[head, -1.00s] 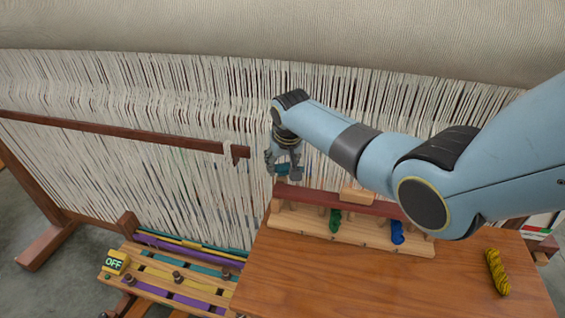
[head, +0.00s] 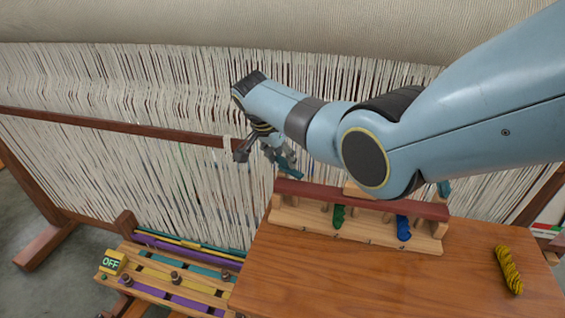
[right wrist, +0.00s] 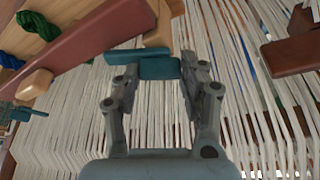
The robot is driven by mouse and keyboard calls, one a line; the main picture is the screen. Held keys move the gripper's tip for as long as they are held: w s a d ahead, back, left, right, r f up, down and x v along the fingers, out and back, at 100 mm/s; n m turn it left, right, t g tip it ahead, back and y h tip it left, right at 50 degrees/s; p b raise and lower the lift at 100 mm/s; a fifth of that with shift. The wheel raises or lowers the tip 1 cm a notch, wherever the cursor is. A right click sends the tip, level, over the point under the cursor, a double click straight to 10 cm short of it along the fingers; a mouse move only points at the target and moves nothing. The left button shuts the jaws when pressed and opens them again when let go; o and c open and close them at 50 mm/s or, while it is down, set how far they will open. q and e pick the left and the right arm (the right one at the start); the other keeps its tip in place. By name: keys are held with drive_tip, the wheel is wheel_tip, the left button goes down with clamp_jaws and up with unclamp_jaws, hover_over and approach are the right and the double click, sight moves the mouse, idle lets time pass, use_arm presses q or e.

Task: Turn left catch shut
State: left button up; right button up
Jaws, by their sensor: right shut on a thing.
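The left catch is a teal bar (head: 291,170) at the left end of the dark red rail (head: 360,200) on the wooden skein rack (head: 330,231). My right gripper (head: 282,160) is shut on this catch, which slants down to the right in the head view. In the right wrist view the teal catch (right wrist: 159,68) sits between the fingertips of my right gripper (right wrist: 158,77), next to the end of the rail (right wrist: 100,40). Another teal catch (head: 444,188) shows at the rail's right end. My left gripper is out of view.
A green skein (head: 338,216) and a blue skein (head: 403,228) hang in the rack. A yellow skein (head: 508,270) lies on the wooden table (head: 340,280). The loom's white threads (head: 190,180) stand close behind the rack. An OFF sign (head: 112,262) sits at lower left.

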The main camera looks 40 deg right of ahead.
drive_tip(key=m+g+b, duration=0.1)
drive_tip(key=m+b, duration=0.1)
drive_tip(key=m+g+b, duration=0.1)
drive_tip(key=m+b, duration=0.1)
drive_tip(key=m, duration=0.1)
drive_tip(key=shift+w+f+b, duration=0.1)
drive_tip(key=shift+f+b, duration=0.1)
drive_tip(key=shift+b, duration=0.15)
drive_tip(key=shift+r+m+g+b, duration=0.1)
drive_tip(key=shift+m+g+b, duration=0.3)
drive_tip(key=shift+m+b, duration=0.55)
drive_tip(key=o, duration=1.2)
drive_tip(key=shift+c, duration=0.2)
drive_tip(key=shift+r, duration=0.1)
